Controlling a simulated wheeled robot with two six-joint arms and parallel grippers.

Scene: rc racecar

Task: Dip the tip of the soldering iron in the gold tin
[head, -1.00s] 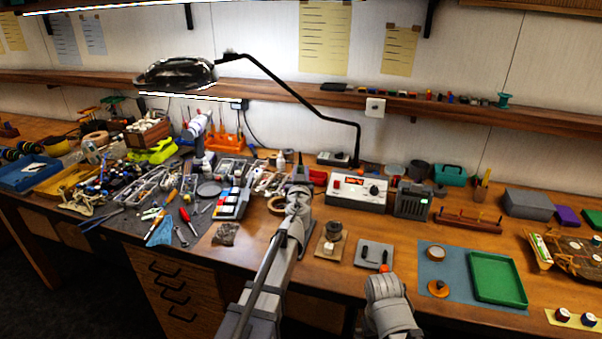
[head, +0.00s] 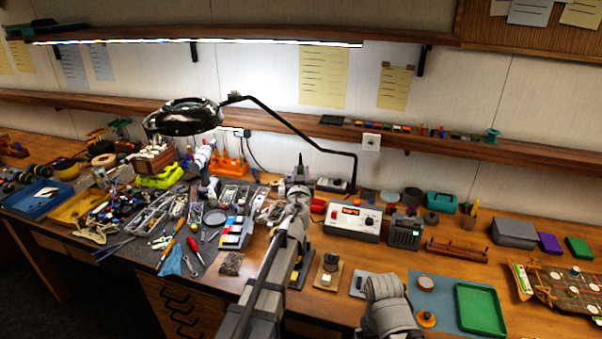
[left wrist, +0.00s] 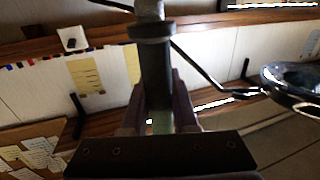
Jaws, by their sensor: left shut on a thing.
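My left gripper (head: 299,187) is raised above the middle of the bench. In the left wrist view my left gripper (left wrist: 158,118) is shut on the soldering iron (left wrist: 154,70), a dark handle with a wide collar and a grey shaft beyond it. The iron's tip is cut off at the top of that view. In the head view the iron (head: 299,172) looks small and upright. A round tin with a gold-coloured rim (head: 425,283) sits on the blue mat, apart from the iron; I cannot tell whether it is the gold tin. My right gripper is not visible, only its arm.
A station with a red display (head: 352,220) stands behind. A dark round pot (head: 331,261) sits on a wooden plate right of my left arm. A green tray (head: 480,309) lies on the right. The magnifier lamp (head: 186,117) and its arm overhang the cluttered left side.

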